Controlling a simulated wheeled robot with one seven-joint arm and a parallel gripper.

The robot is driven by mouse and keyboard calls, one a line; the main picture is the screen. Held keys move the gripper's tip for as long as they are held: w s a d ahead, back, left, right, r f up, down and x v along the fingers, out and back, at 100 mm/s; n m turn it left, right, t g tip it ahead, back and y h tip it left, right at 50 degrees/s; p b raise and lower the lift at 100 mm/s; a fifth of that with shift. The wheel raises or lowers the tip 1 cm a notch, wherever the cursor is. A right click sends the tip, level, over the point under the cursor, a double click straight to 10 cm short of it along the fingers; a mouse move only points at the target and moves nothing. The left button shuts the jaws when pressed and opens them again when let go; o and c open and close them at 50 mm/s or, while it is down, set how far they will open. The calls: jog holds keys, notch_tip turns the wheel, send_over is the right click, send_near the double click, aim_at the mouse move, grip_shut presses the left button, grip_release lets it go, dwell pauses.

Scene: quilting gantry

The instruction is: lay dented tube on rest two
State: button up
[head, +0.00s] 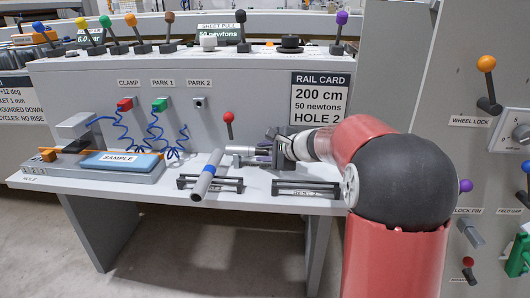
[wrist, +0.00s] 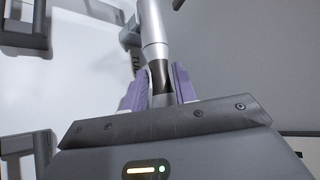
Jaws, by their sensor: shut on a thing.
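My gripper (head: 272,152) is above the bench, its purple fingers (wrist: 160,88) shut on a silver tube (head: 242,150). In the wrist view the silver tube (wrist: 154,30) has a dark band between the fingers and runs away beyond them. No dent shows clearly on either tube. Rest two (head: 306,189), a black rest with a label, stands empty at the bench's front right, below my gripper.
A blue sample block (head: 120,161) on a grey fixture stands at the bench's left. Blue coiled cords hang from red and green plugs (head: 160,104). A red-knobbed lever (head: 229,118) rises behind the silver tube. A lever panel (head: 490,130) stands at the right.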

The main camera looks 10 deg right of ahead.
jog(key=o, duration=1)
jog(key=shift+p, duration=0.5)
jog(key=v, duration=0.7)
jog(key=shift+s+r, duration=0.1)
jog(key=shift+s, duration=0.4)
jog(key=s+a+n, duration=0.1)
jog(key=s, duration=0.1)
jog(key=s+a+n+g, duration=0.1)
jog(key=s+a, duration=0.1)
jog(key=s, duration=0.1)
jog(key=s+a+n+g, duration=0.1)
jog(key=s+a+n, duration=0.1)
jog(key=shift+s, duration=0.3)
jog(key=s+f+n+g+h, duration=0.2)
jog(key=s+f+n+h, duration=0.3)
jog(key=s, duration=0.7)
jog(key=s+f+n+g+h, duration=0.1)
jog(key=s+n+h, duration=0.1)
jog(key=s+n, duration=0.8)
jog(key=r+p, duration=0.1)
jog(key=s+r+m+p, duration=0.1)
jog(key=r+p, duration=0.1)
jog(key=s+d+r+m+p, duration=0.1)
jog(key=p, duration=0.1)
jog(key=shift+r, duration=0.3)
